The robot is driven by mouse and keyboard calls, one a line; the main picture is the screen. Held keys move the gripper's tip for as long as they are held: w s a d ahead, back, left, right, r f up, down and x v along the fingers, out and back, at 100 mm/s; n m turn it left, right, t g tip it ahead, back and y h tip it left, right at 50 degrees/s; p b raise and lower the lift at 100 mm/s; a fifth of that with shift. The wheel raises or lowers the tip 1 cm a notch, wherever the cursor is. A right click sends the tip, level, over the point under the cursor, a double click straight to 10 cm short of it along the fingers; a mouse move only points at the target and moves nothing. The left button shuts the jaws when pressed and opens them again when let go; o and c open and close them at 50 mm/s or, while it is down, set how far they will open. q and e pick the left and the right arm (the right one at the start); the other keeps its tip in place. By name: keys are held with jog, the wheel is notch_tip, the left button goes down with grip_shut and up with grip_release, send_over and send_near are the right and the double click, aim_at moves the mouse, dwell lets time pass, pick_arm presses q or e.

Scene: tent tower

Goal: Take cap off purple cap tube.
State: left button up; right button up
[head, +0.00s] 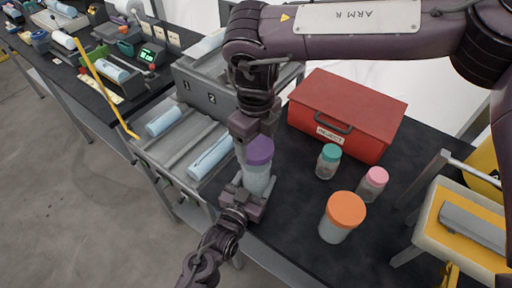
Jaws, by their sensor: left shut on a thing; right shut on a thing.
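The purple cap tube (257,182) is a clear tube standing nearly upright near the middle of the head view. Its purple cap (260,151) sits on top, and I see no gap between cap and tube. My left gripper (246,198) comes from below and is shut on the tube's lower body. My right gripper (254,128) reaches down from above and is shut on the purple cap. The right fingers hide part of the cap's far left side, and the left gripper hides the tube's bottom.
A red reject box (355,97) stands behind, right of my grippers. Teal-capped (328,162), pink-capped (372,184) and orange-capped (341,217) jars stand on the dark table (295,215). A grey tray (180,140) with pale rolls is at left.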

pick_arm(q)
jog(key=o, duration=1.4)
jog(key=shift+o, duration=0.2)
